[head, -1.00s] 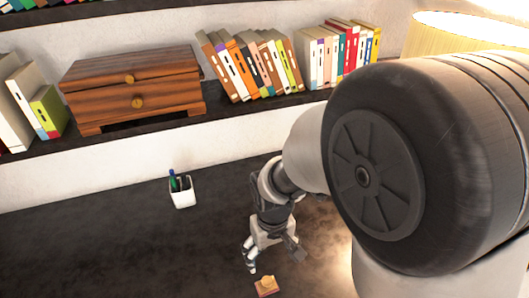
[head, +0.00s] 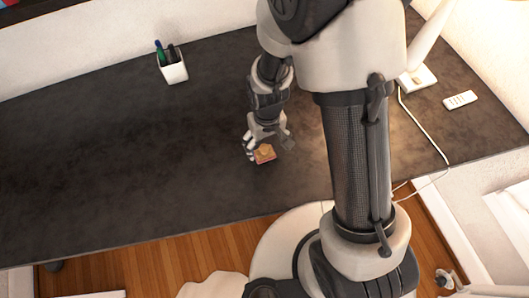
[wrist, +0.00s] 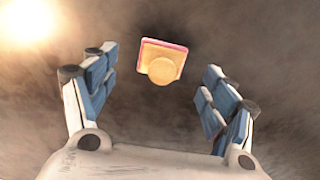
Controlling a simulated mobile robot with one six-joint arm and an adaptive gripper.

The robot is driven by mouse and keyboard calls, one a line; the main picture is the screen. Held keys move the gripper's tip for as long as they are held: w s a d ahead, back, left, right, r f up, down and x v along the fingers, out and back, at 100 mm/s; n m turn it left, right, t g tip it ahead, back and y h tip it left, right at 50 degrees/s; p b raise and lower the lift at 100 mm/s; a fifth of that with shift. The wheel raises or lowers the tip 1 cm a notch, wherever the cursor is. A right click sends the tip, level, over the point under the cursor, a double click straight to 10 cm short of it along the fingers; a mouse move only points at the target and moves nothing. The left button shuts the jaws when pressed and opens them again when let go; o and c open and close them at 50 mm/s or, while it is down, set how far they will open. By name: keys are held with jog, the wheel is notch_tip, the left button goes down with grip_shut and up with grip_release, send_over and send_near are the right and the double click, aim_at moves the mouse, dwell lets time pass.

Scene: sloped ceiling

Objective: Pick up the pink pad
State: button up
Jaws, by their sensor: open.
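The pink pad (head: 265,155) lies on the dark desk. In the wrist view the pad (wrist: 150,46) is a small square with a pink edge and a paler top, and a round yellowish piece (wrist: 165,70) covers part of it. My gripper (head: 267,147) hangs over the desk at the pad in the head view. In the wrist view my gripper (wrist: 157,88) is open, with the pad between and beyond its two blue-padded fingers. Nothing is held.
A white pen cup (head: 173,69) stands at the back left of the desk (head: 110,140). A lamp base (head: 416,80), a white remote (head: 460,100) and a cord are at the right. The desk left of my gripper is clear.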

aim_at(265, 148)
jog(key=f, duration=0.1)
jog(key=f+b, duration=0.1)
jog(key=f, duration=0.1)
jog(key=f+b, duration=0.1)
jog(key=f, duration=0.1)
jog(key=shift+w+a, duration=0.2)
jog(key=shift+a, duration=0.05)
jog(key=shift+c, duration=0.4)
jog(key=c, duration=1.2)
